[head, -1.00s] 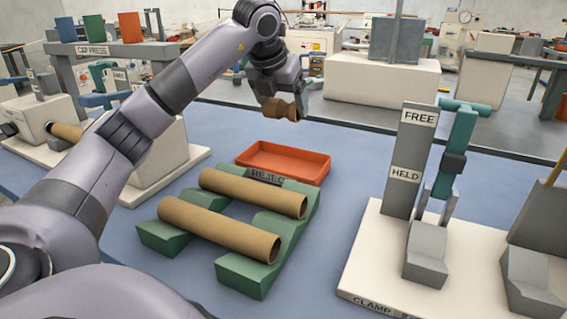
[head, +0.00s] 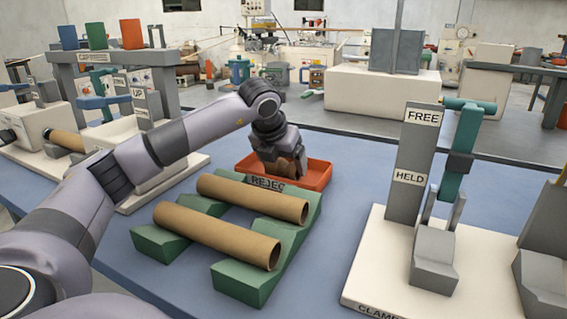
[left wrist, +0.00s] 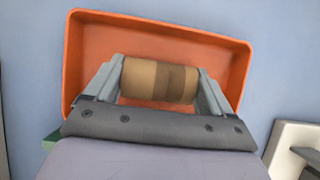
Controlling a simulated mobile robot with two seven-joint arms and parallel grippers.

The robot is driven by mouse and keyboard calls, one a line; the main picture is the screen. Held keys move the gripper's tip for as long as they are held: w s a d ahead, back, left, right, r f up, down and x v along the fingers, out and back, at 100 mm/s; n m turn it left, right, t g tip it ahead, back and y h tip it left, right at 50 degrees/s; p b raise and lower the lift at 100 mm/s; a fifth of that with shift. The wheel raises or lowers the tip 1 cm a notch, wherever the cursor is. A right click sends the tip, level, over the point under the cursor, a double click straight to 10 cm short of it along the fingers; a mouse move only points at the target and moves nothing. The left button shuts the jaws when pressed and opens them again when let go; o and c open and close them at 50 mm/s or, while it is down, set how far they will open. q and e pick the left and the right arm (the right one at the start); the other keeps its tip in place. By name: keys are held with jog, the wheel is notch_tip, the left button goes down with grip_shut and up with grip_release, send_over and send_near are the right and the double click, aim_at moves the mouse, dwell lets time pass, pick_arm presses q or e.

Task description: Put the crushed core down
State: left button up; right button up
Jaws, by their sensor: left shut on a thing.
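The crushed core (left wrist: 160,81) is a short brown cardboard tube with a darker band. My left gripper (left wrist: 160,85) is shut on it, one finger at each end in the left wrist view. In the head view the left gripper (head: 285,165) points down into the orange reject tray (head: 318,180), and the crushed core (head: 286,167) is mostly hidden by the gripper. The tray's rim (left wrist: 160,18) surrounds the core in the left wrist view. I cannot tell whether the core touches the tray floor. My right gripper is not in view.
Two long cardboard tubes (head: 252,197) lie on green cradles (head: 245,275) just in front of the tray. A clamp stand (head: 415,165) marked FREE and HELD stands at right. A cap press (head: 95,57) stands at back left. Blue bench top is clear right of the tray.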

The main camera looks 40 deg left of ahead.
pick_arm(q)
jog(key=o, duration=0.9)
jog(key=shift+f, duration=0.1)
jog(key=shift+c, duration=0.2)
jog(key=shift+r, duration=0.2)
jog(key=shift+s+r, duration=0.15)
jog(key=shift+r, duration=0.15)
jog(key=p+v, duration=0.2)
jog(key=v, duration=0.9)
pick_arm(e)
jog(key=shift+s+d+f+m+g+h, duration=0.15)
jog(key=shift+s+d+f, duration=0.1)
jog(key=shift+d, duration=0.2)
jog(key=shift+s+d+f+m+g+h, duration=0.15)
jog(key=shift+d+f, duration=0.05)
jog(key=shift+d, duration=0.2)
pick_arm(q)
jog(key=shift+d+r, duration=0.1)
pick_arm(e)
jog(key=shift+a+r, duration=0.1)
pick_arm(q)
jog(key=shift+s, duration=0.15)
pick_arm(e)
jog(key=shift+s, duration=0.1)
